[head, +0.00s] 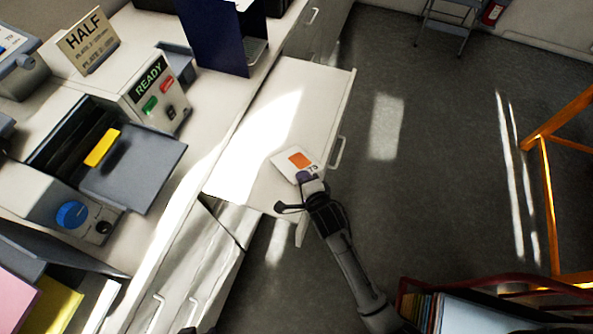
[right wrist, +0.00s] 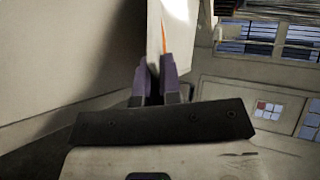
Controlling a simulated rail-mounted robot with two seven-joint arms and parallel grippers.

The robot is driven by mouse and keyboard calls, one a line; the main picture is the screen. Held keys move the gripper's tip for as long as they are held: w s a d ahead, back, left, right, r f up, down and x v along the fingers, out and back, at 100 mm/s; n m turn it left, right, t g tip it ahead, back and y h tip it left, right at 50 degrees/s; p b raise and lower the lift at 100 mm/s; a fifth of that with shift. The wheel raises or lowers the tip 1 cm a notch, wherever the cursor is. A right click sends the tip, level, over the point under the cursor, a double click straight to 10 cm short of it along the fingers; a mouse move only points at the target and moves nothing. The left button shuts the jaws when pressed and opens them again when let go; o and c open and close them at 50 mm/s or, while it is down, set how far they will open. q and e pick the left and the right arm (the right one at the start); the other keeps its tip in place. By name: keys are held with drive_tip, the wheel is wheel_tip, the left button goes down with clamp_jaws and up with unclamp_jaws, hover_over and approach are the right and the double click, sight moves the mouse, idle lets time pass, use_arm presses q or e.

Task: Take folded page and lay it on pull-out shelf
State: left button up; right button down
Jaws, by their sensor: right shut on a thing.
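The folded page (head: 289,163) is a small white piece with an orange patch and dark print. My right gripper (head: 306,178) is shut on its near edge. In the right wrist view the page (right wrist: 155,38) stands edge-on between the purple fingertips (right wrist: 154,75). The pull-out shelf (head: 310,90) is a pale board extending from the counter, with a bright sun patch on it. In the head view the page overlaps the shelf's near part; I cannot tell whether it touches the surface. My left gripper is not in view.
A machine with a READY panel (head: 152,92) and an open dark tray (head: 150,160) stands on the counter to the left. A red-framed cart (head: 407,287) is at lower right. Most of the shelf is bare.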

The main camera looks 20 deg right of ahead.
drive_tip(key=c, duration=1.5)
unclamp_jaws()
drive_tip(key=shift+o, duration=0.2)
drive_tip(key=shift+s+r, duration=0.1)
drive_tip(key=shift+s+r+p, duration=0.2)
drive_tip(key=shift+p, duration=0.2)
drive_tip(key=p+v, duration=0.4)
drive_tip(key=v, duration=0.1)
drive_tip(key=shift+s+r, duration=0.1)
drive_tip(key=shift+s, duration=0.25)
drive_tip(key=shift+p+v, duration=0.65)
drive_tip(key=shift+v, duration=0.15)
